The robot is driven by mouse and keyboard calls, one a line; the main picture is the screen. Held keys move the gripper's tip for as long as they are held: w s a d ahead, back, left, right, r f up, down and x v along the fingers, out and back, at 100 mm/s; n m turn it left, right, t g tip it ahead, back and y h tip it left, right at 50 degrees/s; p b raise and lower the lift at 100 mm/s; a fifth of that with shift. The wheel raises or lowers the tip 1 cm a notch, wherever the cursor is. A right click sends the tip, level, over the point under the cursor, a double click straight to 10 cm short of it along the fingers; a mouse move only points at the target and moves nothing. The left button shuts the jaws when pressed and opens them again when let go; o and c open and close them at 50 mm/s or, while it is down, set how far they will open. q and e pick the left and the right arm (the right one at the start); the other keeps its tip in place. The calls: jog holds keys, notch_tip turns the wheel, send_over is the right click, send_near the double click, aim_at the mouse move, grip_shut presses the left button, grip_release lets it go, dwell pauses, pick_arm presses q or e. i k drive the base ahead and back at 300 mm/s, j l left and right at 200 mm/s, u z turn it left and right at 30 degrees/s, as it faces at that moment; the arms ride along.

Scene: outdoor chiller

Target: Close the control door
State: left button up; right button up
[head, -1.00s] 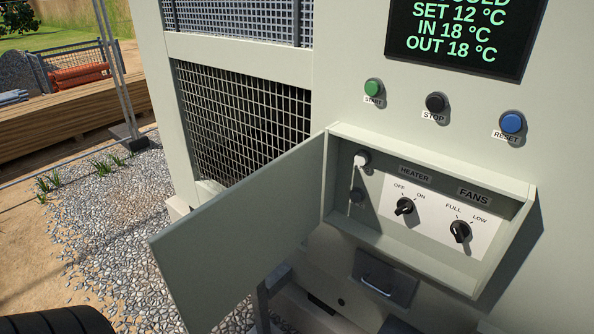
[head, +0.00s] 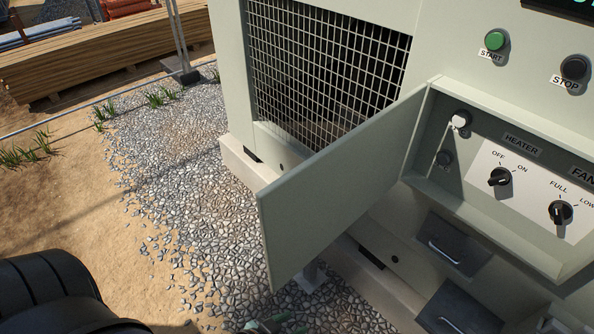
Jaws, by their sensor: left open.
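The control door (head: 342,192) is a flat pale grey-green panel. It stands wide open, swung out to the left from the left edge of the control box (head: 425,150). Inside the box are the heater knob (head: 500,177), the fans knob (head: 560,212) and a small white-topped fitting (head: 459,121) at the left. My left gripper (head: 268,325) only just shows at the bottom edge, below the door's lower outer corner and apart from it in the picture. Its fingertips are apart and nothing shows between them. My right gripper is not visible.
The chiller's mesh grille (head: 325,75) is behind the door. Start (head: 495,40) and stop (head: 574,67) buttons sit above the box, and dark handled panels (head: 453,245) below it. Gravel (head: 190,190) lies left of the door; the space there is free.

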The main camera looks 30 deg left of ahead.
aim_at(301, 213)
jog(key=j+u, duration=0.45)
jog(key=i+j+u, duration=0.2)
jog(key=u, duration=0.2)
jog(key=i+j+z, duration=0.15)
jog(key=j+z, duration=0.15)
jog(key=z, duration=0.15)
jog(key=j+z, duration=0.35)
jog(key=z, duration=0.15)
jog(key=j+z, duration=0.75)
jog(key=z, duration=0.2)
jog(key=k+j+z, duration=0.3)
jog(key=j, duration=0.35)
jog(key=k+j+z, duration=0.25)
jog(key=j, duration=0.35)
jog(key=k+j+z, duration=0.3)
jog(key=k+j, duration=0.2)
jog(key=i+l, duration=0.4)
jog(key=i, duration=0.15)
jog(key=i+j+u, duration=0.05)
